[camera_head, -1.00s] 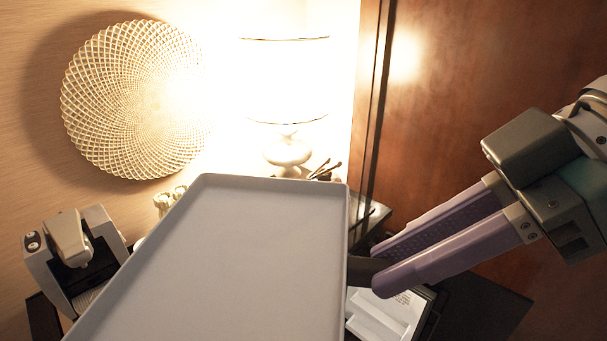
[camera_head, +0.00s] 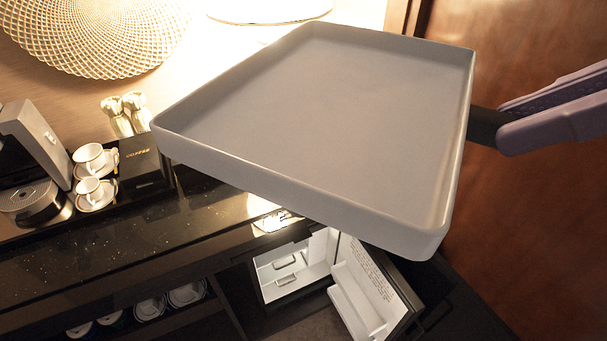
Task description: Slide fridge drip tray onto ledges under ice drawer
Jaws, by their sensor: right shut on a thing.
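The drip tray (camera_head: 320,115) is a shallow grey-white tray with a raised rim. It fills the upper middle of the head view, held in the air above the counter and slightly tilted. My right gripper (camera_head: 505,125) comes in from the right, with its purple fingers shut on a dark handle at the tray's right side. The small fridge (camera_head: 290,270) is open below the tray. Its white inside shows partly, with small handled drawer fronts. The ledges cannot be made out, and the tray hides the fridge's upper part. My left gripper is not in view.
The fridge door (camera_head: 375,285) stands open to the right, with a white shelf on its inner face. A black counter (camera_head: 100,245) holds a coffee machine (camera_head: 30,165), cups on saucers (camera_head: 95,192) and a black box (camera_head: 145,165). A wooden panel (camera_head: 500,215) bounds the right.

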